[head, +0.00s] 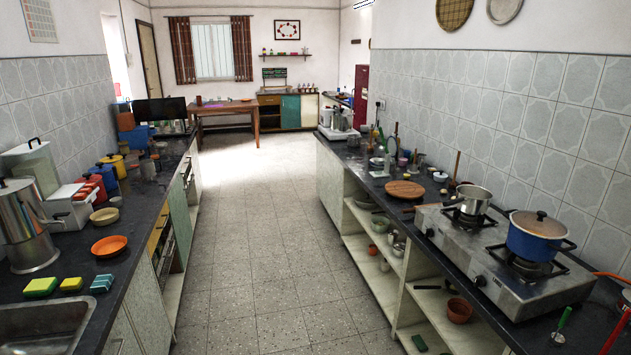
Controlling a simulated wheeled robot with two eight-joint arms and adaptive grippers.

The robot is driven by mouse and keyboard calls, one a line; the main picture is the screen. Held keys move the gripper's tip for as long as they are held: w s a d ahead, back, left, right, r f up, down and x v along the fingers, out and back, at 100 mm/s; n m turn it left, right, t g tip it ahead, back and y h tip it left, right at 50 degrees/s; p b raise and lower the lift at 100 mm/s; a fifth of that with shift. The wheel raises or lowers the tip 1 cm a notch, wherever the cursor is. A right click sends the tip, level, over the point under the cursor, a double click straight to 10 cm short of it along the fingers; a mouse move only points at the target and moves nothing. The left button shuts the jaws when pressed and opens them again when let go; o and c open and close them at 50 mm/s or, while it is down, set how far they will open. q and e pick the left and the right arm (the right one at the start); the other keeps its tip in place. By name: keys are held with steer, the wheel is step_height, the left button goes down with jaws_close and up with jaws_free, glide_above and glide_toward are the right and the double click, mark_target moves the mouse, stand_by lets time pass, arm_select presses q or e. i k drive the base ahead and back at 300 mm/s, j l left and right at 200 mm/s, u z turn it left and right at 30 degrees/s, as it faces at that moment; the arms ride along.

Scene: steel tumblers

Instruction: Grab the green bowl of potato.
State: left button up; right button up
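A small greenish bowl (380,223) stands on the open shelf under the right counter, about midway along the aisle. A paler grey-green bowl (365,201) sits on the shelf a little behind it. Both are far off and small, and I cannot tell whether either holds potato. No bowl that clearly holds potato shows in the head view. Neither of my grippers is in view.
A tiled aisle (255,265) runs clear between the left counter (140,215) and the right counter (345,165). An orange bowl (109,245) sits on the left counter. A stove (497,265) with a saucepan (473,199) and a blue pot (536,240) stands at right.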

mark_target(380, 223)
steer(key=i, duration=2.5)
steer(key=i+z, duration=0.35)
steer(key=i, duration=0.4)
steer(key=i+j+z, duration=0.15)
steer(key=i+z, duration=0.25)
steer(key=i, duration=0.35)
steer(key=i+l, duration=0.1)
steer(key=l, duration=0.2)
